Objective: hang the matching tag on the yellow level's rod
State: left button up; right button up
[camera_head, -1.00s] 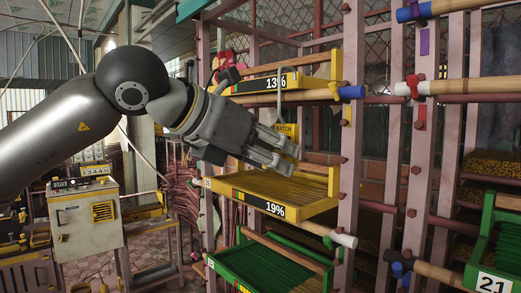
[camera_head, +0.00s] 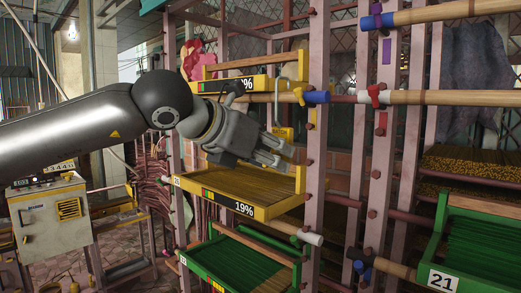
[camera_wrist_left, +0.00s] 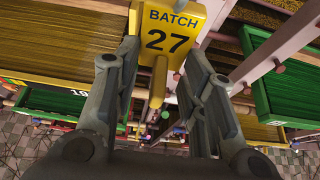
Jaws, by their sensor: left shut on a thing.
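My left gripper (camera_head: 277,153) is shut on a yellow tag (camera_head: 286,134). The left wrist view shows the tag (camera_wrist_left: 168,35) upright between the fingers, reading "BATCH 27". A grey wire hook (camera_head: 285,79) rises from the tag and crosses the height of a wooden rod (camera_head: 262,98) with a yellow clip (camera_head: 299,96) and a blue end cap (camera_head: 316,97). I cannot tell whether the hook is over the rod or in front of it. The gripper is below this rod and above the yellow tray (camera_head: 278,209) marked 19%. My right gripper is not in view.
Another yellow tray (camera_head: 262,81) sits above, its label partly covered. A green tray (camera_head: 215,268) is below. Pink rack posts (camera_head: 317,160) stand right of the gripper. Further right are more rods (camera_head: 450,97) and a green tray (camera_head: 443,276) marked 21.

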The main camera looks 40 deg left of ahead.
aim_at(282, 158)
pick_arm(q)
jog(key=shift+w+d+r+p, duration=0.1)
jog(key=shift+w+p, duration=0.9)
jog(key=shift+w, duration=0.75)
jog(key=shift+w+f+b, duration=0.1)
jog(key=shift+f+b, duration=0.6)
jog(key=shift+b, duration=0.15)
jog(key=shift+f+b, duration=0.25)
jog(key=shift+b, duration=0.2)
jog(key=o, duration=1.3)
jog(key=shift+o, duration=0.2)
jog(key=shift+s, duration=0.2)
